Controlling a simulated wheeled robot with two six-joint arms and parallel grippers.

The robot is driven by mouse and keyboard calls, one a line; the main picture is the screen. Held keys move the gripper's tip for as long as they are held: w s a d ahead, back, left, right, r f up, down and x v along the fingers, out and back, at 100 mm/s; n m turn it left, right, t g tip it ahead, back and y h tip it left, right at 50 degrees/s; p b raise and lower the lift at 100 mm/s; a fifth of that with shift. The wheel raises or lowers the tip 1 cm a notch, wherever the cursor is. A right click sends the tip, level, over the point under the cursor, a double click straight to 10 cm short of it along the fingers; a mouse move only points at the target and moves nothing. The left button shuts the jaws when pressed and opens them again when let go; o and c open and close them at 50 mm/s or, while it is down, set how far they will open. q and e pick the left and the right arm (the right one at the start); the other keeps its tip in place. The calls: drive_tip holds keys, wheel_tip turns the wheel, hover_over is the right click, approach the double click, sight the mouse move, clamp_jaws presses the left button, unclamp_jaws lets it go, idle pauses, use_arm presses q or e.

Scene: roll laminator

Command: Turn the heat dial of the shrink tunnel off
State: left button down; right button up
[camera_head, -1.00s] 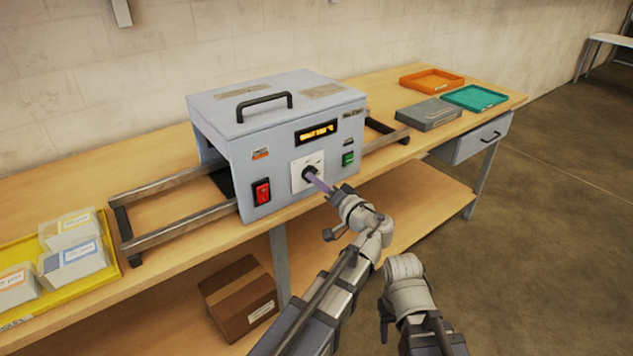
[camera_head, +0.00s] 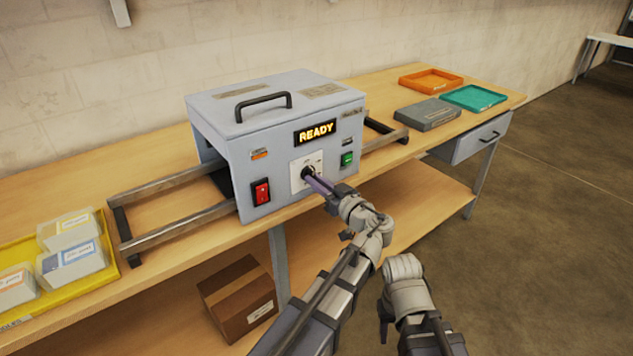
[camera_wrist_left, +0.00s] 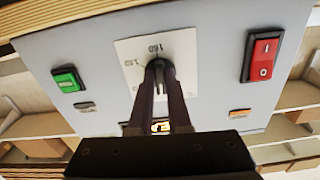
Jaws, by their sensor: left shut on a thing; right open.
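The shrink tunnel (camera_head: 275,140) is a grey box with a black top handle, standing on the wooden bench. Its display (camera_head: 316,132) reads READY in yellow. The black heat dial (camera_head: 308,172) sits on a white plate on the front face. My left gripper (camera_head: 312,178) is shut on the dial. In the left wrist view both fingers (camera_wrist_left: 159,85) close around the dial's knob (camera_wrist_left: 157,66), and the plate (camera_wrist_left: 130,55) shows a 160 marking; the dial's pointer is mostly hidden. My right gripper (camera_head: 384,325) hangs low in front of the bench, its fingers barely showing.
A red rocker switch (camera_head: 261,192) is left of the dial and a green switch (camera_head: 347,159) right of it. Metal rails (camera_head: 180,233) stick out both sides. A yellow tray (camera_head: 108,268) is at left; orange (camera_head: 432,78), teal (camera_head: 474,97) and grey trays (camera_head: 428,114) are at right.

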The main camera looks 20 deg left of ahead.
use_arm(q)
drive_tip(key=shift+f+n, duration=0.1)
drive_tip(key=shift+n, duration=0.4)
drive_tip(key=c, duration=0.9)
unclamp_jaws()
drive_tip(key=shift+o, duration=0.2)
drive_tip(key=shift+s+d, duration=0.1)
